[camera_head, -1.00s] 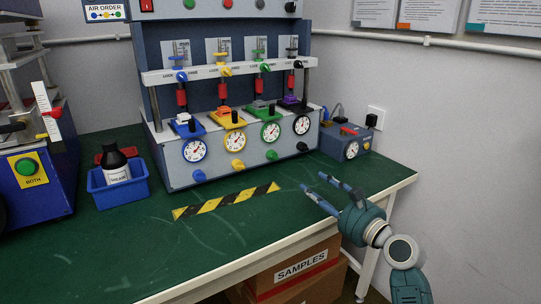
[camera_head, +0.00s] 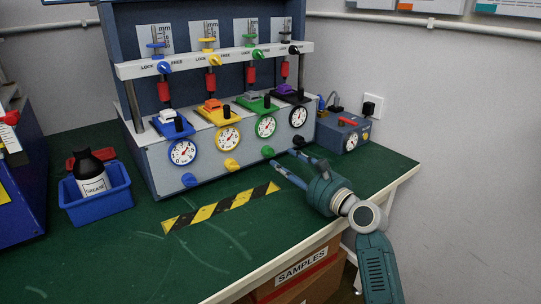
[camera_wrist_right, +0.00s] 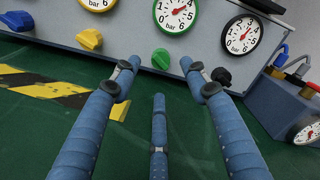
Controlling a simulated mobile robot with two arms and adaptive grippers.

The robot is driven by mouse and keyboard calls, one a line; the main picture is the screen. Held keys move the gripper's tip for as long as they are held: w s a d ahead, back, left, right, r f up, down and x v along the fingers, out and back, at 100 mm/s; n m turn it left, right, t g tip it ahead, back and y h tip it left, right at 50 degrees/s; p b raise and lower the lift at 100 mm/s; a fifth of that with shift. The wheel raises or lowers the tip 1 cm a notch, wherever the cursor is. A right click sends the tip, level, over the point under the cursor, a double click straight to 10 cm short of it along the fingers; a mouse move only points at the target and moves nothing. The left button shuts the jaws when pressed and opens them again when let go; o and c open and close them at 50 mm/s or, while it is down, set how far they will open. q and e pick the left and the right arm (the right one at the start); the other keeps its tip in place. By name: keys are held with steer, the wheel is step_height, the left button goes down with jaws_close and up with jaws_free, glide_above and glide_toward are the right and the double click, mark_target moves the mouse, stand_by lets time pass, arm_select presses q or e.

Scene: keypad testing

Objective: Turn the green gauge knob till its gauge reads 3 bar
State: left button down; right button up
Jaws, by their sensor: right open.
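The green gauge knob (camera_head: 268,151) sits low on the sloped front panel, under the green-rimmed gauge (camera_head: 266,126). In the right wrist view the green knob (camera_wrist_right: 161,58) lies just beyond and between my open fingertips, seemingly untouched. The green gauge (camera_wrist_right: 176,14) is cut off by the top edge there; its red needle points up and right, and I cannot read an exact value. My right gripper (camera_head: 284,159) is open and empty in front of the panel, its fingers pointing at the knob. My left gripper is not in view.
A yellow knob (camera_head: 231,164) and blue knob (camera_head: 189,180) stand to the left. A black knob (camera_wrist_right: 221,76) is close to the right finger. A blue box with a gauge (camera_head: 344,135) stands at right. The green bench around the striped tape (camera_head: 220,207) is clear.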

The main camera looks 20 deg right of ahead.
mark_target(271, 154)
steer(key=b+x, duration=0.1)
steer(key=x, duration=0.5)
steer(key=shift+w+f, duration=0.1)
steer(key=shift+w, duration=0.05)
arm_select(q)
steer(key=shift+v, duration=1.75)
arm_select(e)
steer(key=shift+w+a, duration=0.25)
steer(key=shift+w, duration=0.4)
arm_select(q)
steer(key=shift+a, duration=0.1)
